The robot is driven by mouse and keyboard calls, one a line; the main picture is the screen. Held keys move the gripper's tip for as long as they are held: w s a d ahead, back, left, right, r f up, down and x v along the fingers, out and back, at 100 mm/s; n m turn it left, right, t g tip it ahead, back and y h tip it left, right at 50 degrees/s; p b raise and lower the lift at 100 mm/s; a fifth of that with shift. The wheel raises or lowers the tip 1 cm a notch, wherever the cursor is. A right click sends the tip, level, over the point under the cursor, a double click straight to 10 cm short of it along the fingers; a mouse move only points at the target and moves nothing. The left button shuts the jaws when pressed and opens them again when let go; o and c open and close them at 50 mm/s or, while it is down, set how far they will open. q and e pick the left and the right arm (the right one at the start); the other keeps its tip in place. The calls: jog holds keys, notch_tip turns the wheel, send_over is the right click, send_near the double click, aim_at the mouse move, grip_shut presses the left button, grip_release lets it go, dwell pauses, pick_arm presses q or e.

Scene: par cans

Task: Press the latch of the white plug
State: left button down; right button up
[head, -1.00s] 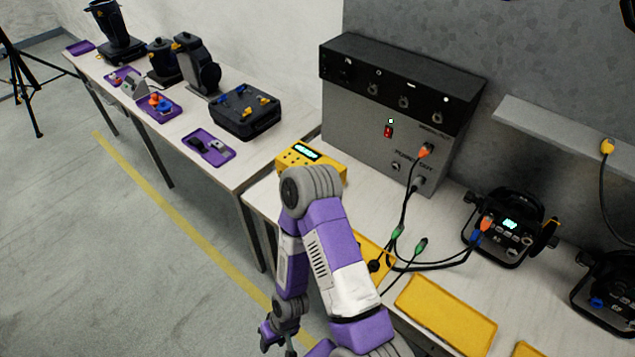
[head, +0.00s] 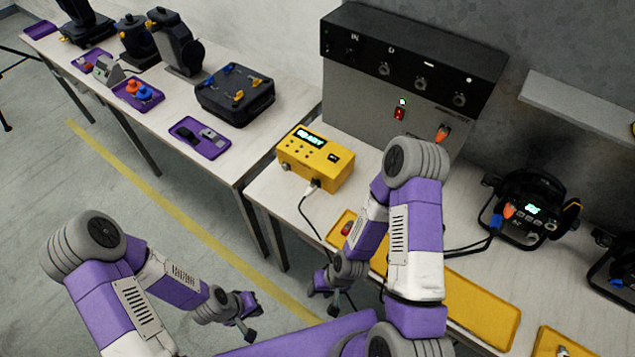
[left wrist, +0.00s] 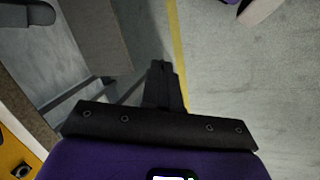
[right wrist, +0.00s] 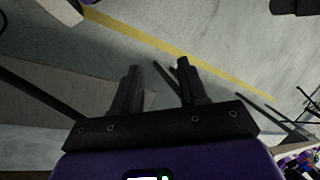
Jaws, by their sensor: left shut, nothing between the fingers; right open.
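A small whitish plug (head: 312,187) sits at the front of the yellow box (head: 322,163), with a dark cable running down from it. Its latch is too small to make out. My left gripper (head: 250,326) is shut and empty, low over the floor in front of the bench, away from the plug. Its closed fingers show in the left wrist view (left wrist: 163,85). My right gripper (head: 337,298) is below the plug in the head view, near the bench's front edge. Its fingers stand apart and empty in the right wrist view (right wrist: 158,82).
A grey panel box (head: 385,100) with an orange plug (head: 441,133) stands behind. My right arm covers part of the bench and cables. Yellow trays (head: 480,305) and a black lamp (head: 530,210) are at right. A second table (head: 165,85) stands at left.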

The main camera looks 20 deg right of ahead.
aim_at(311, 188)
jog(key=shift+o, duration=1)
pick_arm(q)
jog(key=w+d+r+n+t, duration=0.1)
jog(key=w+d+r+n, duration=0.2)
jog(key=w, duration=0.5)
jog(key=w+d+r+n+t, duration=0.2)
jog(key=w+d+r+n, duration=0.2)
jog(key=w, duration=0.4)
jog(key=w+d+r+n+t, duration=0.1)
jog(key=w+d+r+n, duration=0.2)
jog(key=w+d+r, duration=0.3)
jog(key=shift+w+d+r+n, duration=0.15)
jog(key=shift+w+d, duration=0.15)
jog(key=shift+w, duration=0.3)
jog(key=shift+w+d+f+n, duration=0.15)
jog(key=shift+w+d, duration=0.15)
jog(key=shift+w, duration=0.3)
jog(key=w+d+r+n+t+h, duration=0.1)
jog(key=d+r+n, duration=0.1)
jog(key=d+r, duration=0.3)
jog(key=w+d+r+n+h, duration=0.1)
jog(key=w+d+r+n, duration=0.1)
jog(key=d+r, duration=0.3)
notch_tip(311, 188, up, 2)
jog(key=shift+w+d+r+n+t, duration=0.1)
jog(key=shift+w+d+n+t, duration=0.2)
jog(key=shift+d+t, duration=0.1)
pick_arm(e)
jog(key=shift+f, duration=0.25)
